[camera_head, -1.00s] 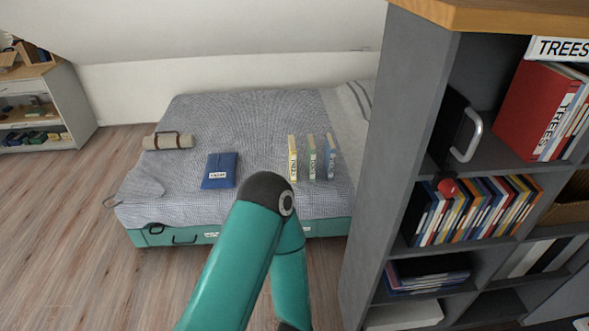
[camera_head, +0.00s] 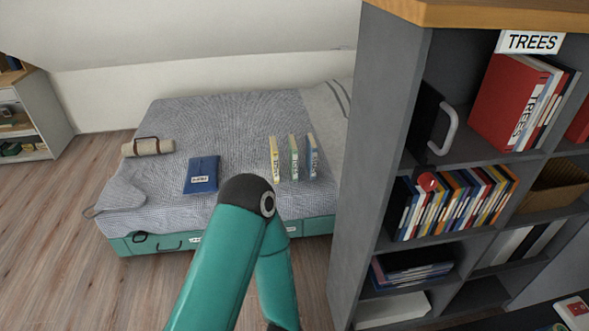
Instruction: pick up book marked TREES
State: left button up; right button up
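A thick red book (camera_head: 508,103) stands upright on the upper shelf of the grey bookcase, with TREES lettered down its spine. A white sign reading TREES (camera_head: 533,42) sits at the top of that shelf. A yellow book (camera_head: 274,159), a green book (camera_head: 293,158) and a blue book (camera_head: 311,156) stand apart on the bed; their spine lettering is too small to read surely. A dark blue book (camera_head: 202,174) with a small white label lies flat on the bed. Neither of my grippers is in view; only teal arm links show, in front of the bed.
The grey bookcase (camera_head: 373,130) fills the right side; its side panel stands beside the bed (camera_head: 230,118). A black bookend with a grey handle (camera_head: 446,130) is left of the red book. Several books fill the shelf below. Wooden floor (camera_head: 60,215) is clear at left.

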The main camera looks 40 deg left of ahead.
aim_at(274, 152)
jog(key=z, duration=1.3)
jog(key=i, duration=0.15)
jog(key=u, duration=3.1)
jog(key=i, duration=2.15)
jog(key=u, duration=0.3)
